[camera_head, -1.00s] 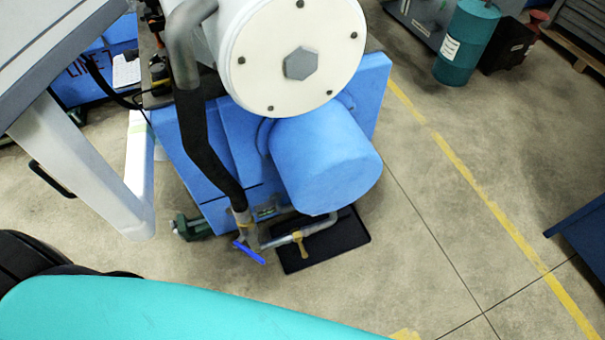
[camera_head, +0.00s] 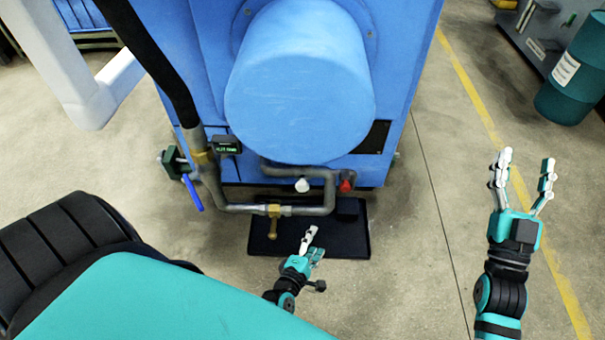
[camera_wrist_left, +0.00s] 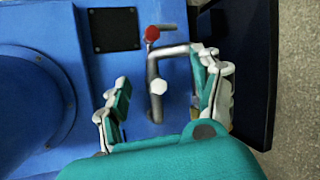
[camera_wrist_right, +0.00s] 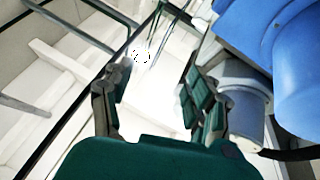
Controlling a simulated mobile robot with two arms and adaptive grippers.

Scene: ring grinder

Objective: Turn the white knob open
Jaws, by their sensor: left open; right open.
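The white knob (camera_head: 302,185) sits on the grey pipe low on the front of the blue machine. In the left wrist view the white knob (camera_wrist_left: 160,86) lies between the spread fingers of my left gripper (camera_wrist_left: 165,95), beyond their tips and apart from them. In the head view my left gripper (camera_head: 312,243) is open and empty, below the knob and over the black tray. My right gripper (camera_head: 525,175) is open and empty, raised at the right, well away from the machine. The right wrist view shows its open fingers (camera_wrist_right: 155,98) with nothing between them.
A red knob (camera_head: 346,182) sits right of the white one on the pipework. A brass valve (camera_head: 274,220) and a blue lever (camera_head: 192,192) are to the left. A black tray (camera_head: 262,240) lies on the floor below. Open floor stretches right, towards a teal drum (camera_head: 575,75).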

